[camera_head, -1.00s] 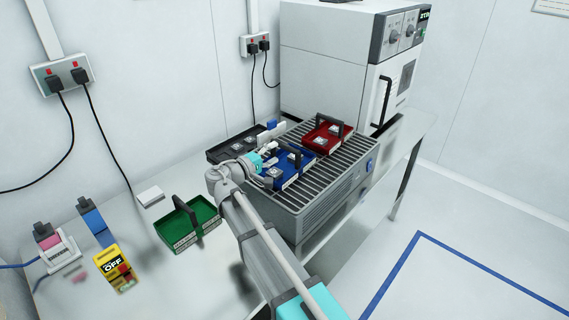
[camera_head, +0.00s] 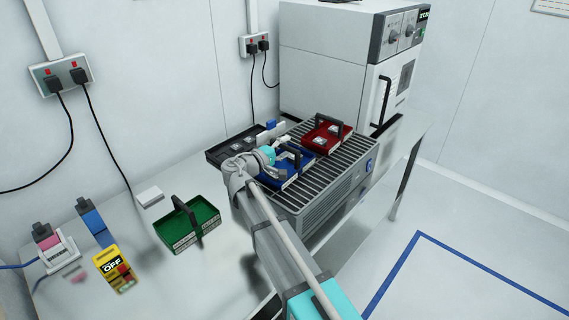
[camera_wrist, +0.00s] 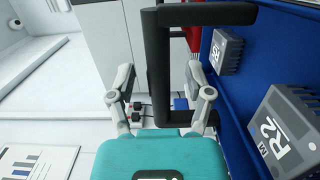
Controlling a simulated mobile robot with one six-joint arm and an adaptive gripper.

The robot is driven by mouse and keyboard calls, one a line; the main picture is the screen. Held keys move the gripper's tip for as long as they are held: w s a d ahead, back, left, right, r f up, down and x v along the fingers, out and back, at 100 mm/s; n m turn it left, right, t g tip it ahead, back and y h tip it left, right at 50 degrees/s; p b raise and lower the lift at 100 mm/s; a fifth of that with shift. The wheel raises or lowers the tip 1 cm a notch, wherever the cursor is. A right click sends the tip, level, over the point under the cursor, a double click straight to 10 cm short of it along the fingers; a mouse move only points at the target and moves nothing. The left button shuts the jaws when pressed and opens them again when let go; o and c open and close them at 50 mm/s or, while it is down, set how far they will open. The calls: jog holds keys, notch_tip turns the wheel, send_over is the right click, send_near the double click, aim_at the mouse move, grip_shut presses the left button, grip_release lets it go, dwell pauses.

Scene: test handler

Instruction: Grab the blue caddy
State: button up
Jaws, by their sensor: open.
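The blue caddy (camera_head: 297,180) sits on the slatted top of the grey cooling unit and has a black handle (camera_head: 291,152). In the wrist view its blue tray (camera_wrist: 238,92) fills the right side and holds grey blocks, one marked R2 (camera_wrist: 285,132). My gripper (camera_head: 281,143) is at the handle's left end in the head view. In the wrist view my gripper (camera_wrist: 160,76) is open, with one finger on each side of the handle's long bar (camera_wrist: 158,50). I cannot tell whether either finger touches it. My arm hides part of the caddy's left side.
A red caddy (camera_head: 322,144) stands behind the blue one on the slatted unit (camera_head: 330,184). A black tray (camera_head: 222,154) lies to the left, a green caddy (camera_head: 205,212) on the table. A white oven-like machine (camera_head: 325,60) stands behind.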

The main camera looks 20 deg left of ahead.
dwell(0.5)
grip_shut()
